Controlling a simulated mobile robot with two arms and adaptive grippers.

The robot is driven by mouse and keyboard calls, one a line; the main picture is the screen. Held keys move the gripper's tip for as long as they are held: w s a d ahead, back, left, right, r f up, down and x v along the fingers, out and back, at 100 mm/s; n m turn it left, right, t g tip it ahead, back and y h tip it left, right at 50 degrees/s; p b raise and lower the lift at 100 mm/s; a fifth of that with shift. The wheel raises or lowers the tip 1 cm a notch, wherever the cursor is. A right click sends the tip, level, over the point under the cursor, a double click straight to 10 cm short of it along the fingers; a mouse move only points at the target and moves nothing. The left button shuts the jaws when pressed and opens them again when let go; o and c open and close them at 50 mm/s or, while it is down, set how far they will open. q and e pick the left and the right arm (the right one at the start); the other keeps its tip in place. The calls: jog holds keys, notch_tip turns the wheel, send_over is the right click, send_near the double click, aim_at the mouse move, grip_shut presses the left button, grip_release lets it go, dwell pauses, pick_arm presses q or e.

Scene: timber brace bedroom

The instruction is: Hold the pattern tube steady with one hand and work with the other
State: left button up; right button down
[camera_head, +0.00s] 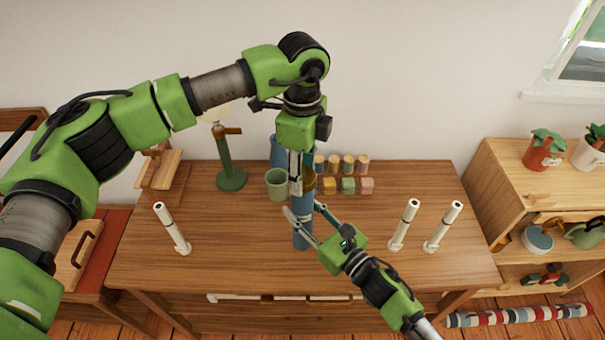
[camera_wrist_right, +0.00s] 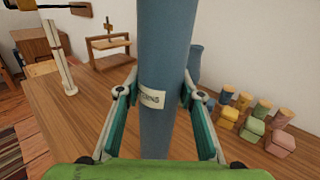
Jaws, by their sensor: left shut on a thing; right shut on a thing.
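The pattern tube (camera_head: 303,231) is blue and stands upright on the wooden table (camera_head: 240,262). My right gripper (camera_head: 305,212) is shut around its middle. In the right wrist view, the tube (camera_wrist_right: 163,50) stands between the fingers of this gripper (camera_wrist_right: 159,90), beside a small white label. The tube's top runs out of that view. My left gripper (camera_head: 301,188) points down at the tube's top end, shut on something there. A brown part (camera_head: 310,181) shows beside its fingers, perhaps a cap; the fingers partly hide it.
A green cup (camera_head: 278,185) and a blue container (camera_head: 277,150) stand behind the tube. Several small coloured jars and blocks (camera_head: 347,185) are to their right. White posts stand at left (camera_head: 173,229) and right (camera_head: 404,225). A green stand (camera_head: 228,165) is at the back left.

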pick_arm(q)
jog(key=shift+r, duration=0.6)
pick_arm(e)
jog(key=shift+f, duration=0.1)
pick_arm(q)
jog(key=shift+r, duration=2)
pick_arm(e)
jog(key=c, duration=1.3)
grip_release()
